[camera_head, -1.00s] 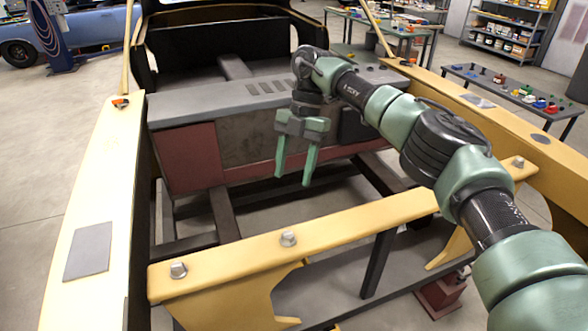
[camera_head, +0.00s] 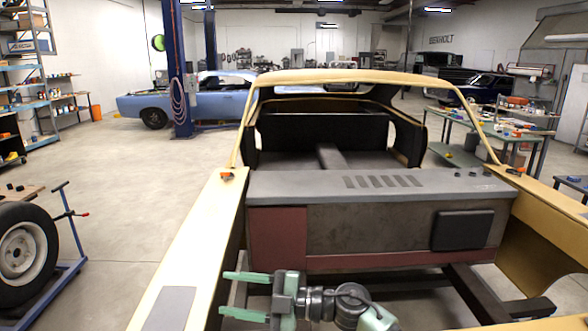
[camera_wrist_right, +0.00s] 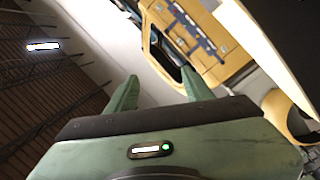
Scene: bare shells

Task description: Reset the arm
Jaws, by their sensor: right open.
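My right gripper (camera_head: 238,295) is low in the head view, over the front of the bare car shell (camera_head: 205,235). Its two green fingers point left, apart from each other with nothing between them. The right wrist view also shows the open fingers (camera_wrist_right: 160,82), with parts of the yellow shell beyond them. My right arm is folded low, and most of it is cut off by the bottom edge of the head view. My left gripper is not in view.
The shell's grey firewall top (camera_head: 380,184) lies beyond my gripper. An orange item (camera_head: 227,176) sits on the left rail. A loose wheel (camera_head: 22,255) and a blue stand (camera_head: 65,262) are at left. A cluttered table (camera_head: 490,125) stands at right. The left floor is largely clear.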

